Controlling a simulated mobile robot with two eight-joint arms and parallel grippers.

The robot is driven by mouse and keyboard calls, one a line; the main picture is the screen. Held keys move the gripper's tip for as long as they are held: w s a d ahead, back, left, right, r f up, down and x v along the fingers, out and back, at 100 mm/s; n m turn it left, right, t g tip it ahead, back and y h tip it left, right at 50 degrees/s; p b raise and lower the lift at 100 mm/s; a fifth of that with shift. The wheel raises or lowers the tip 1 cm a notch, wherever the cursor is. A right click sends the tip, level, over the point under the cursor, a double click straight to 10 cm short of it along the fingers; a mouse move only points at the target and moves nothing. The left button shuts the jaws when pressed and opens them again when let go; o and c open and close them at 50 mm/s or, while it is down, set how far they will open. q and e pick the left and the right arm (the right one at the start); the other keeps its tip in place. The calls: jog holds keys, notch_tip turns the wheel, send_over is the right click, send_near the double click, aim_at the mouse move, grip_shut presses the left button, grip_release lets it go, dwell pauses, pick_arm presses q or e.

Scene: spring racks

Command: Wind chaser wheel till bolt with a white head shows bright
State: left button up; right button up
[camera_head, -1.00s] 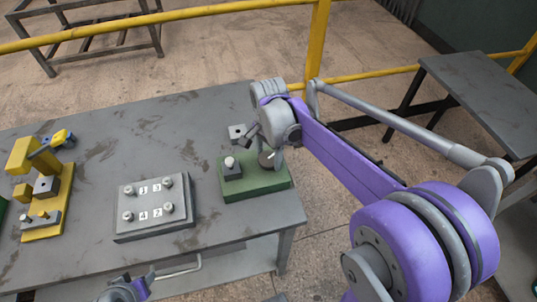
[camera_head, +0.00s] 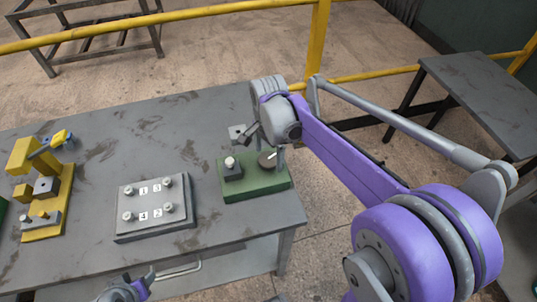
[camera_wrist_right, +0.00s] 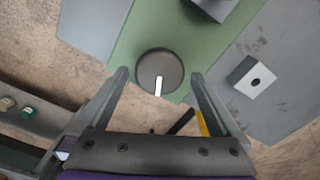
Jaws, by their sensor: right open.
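The chaser wheel (camera_head: 267,160) is a dark round disc with a white pointer mark, on the right part of a green base (camera_head: 257,187). The bolt with a white head (camera_head: 230,162) stands on a dark block left of the wheel; its head looks pale, and I cannot tell whether it is lit. My right gripper (camera_head: 266,147) is open above the wheel. In the right wrist view its fingers (camera_wrist_right: 158,77) appear on either side of the wheel (camera_wrist_right: 160,70), holding nothing. My left gripper (camera_head: 132,288) is partly visible at the bottom edge; its jaws are unclear.
A grey plate with several numbered bolts (camera_head: 155,228) lies left of the green base. A yellow fixture (camera_head: 52,215) stands at the far left. A small grey block with a hole (camera_head: 237,132) sits behind the base. Yellow rails (camera_head: 319,45) stand beyond the table.

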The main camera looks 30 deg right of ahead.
aim_at(268, 159)
notch_tip(268, 159, up, 10)
jog(key=shift+p, duration=0.3)
dwell(0.4)
jog(key=s+a+f+n+t, duration=0.1)
jog(key=s+a+f+n, duration=0.1)
jog(key=s+f+n, duration=0.2)
jog(key=s+a+f+n+t, duration=0.2)
jog(key=s+f+n, duration=0.2)
jog(key=s+n, duration=0.2)
jog(key=s+a+f+n+t, duration=0.2)
jog(key=s+f+n, duration=0.2)
jog(key=s+n, duration=0.1)
jog(key=shift+s+a+f+n, duration=0.2)
jog(key=shift+a+n, duration=0.1)
jog(key=shift+w+r, duration=0.1)
jog(key=shift+w, duration=0.05)
dwell(0.6)
